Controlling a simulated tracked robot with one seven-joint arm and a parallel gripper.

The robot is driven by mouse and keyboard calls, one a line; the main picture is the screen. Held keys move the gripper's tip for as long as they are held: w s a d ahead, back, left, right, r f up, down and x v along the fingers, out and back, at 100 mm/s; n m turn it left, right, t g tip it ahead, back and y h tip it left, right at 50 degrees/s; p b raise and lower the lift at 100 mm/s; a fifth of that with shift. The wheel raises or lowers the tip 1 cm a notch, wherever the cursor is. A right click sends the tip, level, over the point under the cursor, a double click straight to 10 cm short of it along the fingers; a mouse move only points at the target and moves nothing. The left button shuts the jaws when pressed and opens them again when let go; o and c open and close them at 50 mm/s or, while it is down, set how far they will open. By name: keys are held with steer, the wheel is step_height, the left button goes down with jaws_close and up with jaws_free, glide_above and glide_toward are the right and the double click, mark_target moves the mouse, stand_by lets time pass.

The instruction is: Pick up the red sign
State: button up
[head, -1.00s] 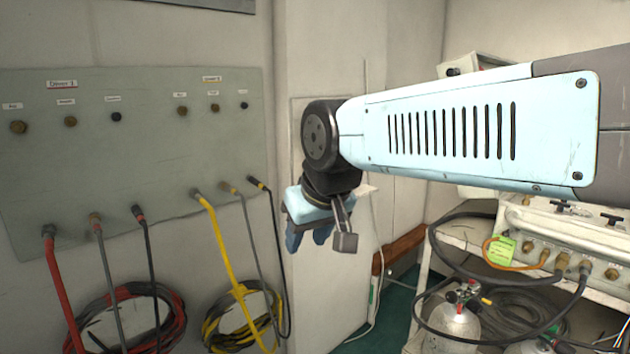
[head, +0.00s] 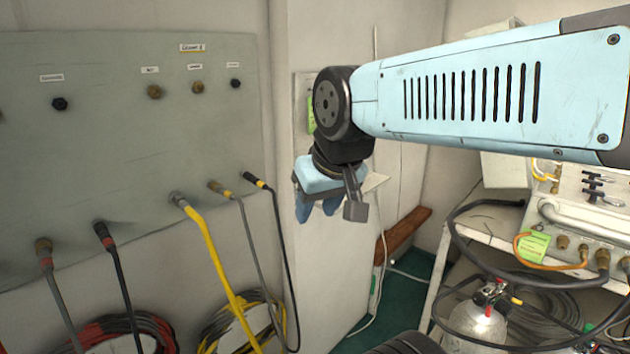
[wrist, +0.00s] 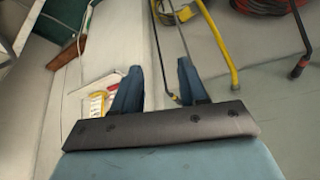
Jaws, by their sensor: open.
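My gripper (head: 316,214) is open, its blue fingers pointing down in front of the white wall column in the head view. In the wrist view its two fingers (wrist: 159,68) stand apart with nothing between them. No red sign can be clearly made out in the head view. In the wrist view, a small red and white item (wrist: 114,86) shows beside the left finger, partly hidden by it; I cannot tell whether it is the sign. It appears to be on or by a pale ledge, which also shows behind my gripper in the head view (head: 375,182).
A grey panel (head: 130,130) with hoses hangs at the left; a yellow hose (head: 222,270) runs down from it. A cart (head: 470,235) with valve gear and a gas cylinder (head: 480,325) stand at the right.

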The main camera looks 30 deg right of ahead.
steer(key=shift+o, duration=1.4)
steer(key=shift+w+d, duration=0.2)
steer(key=shift+w, duration=0.15)
steer(key=o, duration=0.7)
steer(key=w+d+t+h, duration=0.1)
steer(key=w+d, duration=0.3)
steer(key=w+d+t+h, duration=0.1)
steer(key=w+d, duration=0.3)
steer(key=w, duration=0.1)
steer(key=w+d+r+m+t+h, duration=0.1)
steer(key=w+d+t, duration=0.1)
steer(key=w+d, duration=0.2)
steer(key=shift+w+r, duration=0.1)
steer(key=shift+w, duration=0.2)
steer(key=shift+o, duration=0.5)
steer(key=w+d+n+t, duration=0.1)
steer(key=w+d+t, duration=0.2)
steer(key=w+d, duration=0.4)
steer(key=shift+w+d+f+t, duration=0.3)
steer(key=shift+w+d, duration=0.1)
steer(key=shift+w, duration=0.3)
steer(key=d+f+n+t+y, duration=0.4)
steer(key=d+f+y, duration=0.1)
steer(key=f+y, duration=0.35)
steer(key=shift+y, duration=0.35)
steer(key=x, duration=1.3)
steer(key=shift+w+d+r, duration=0.1)
steer(key=shift+d+r, duration=0.05)
steer(key=shift+d, duration=0.05)
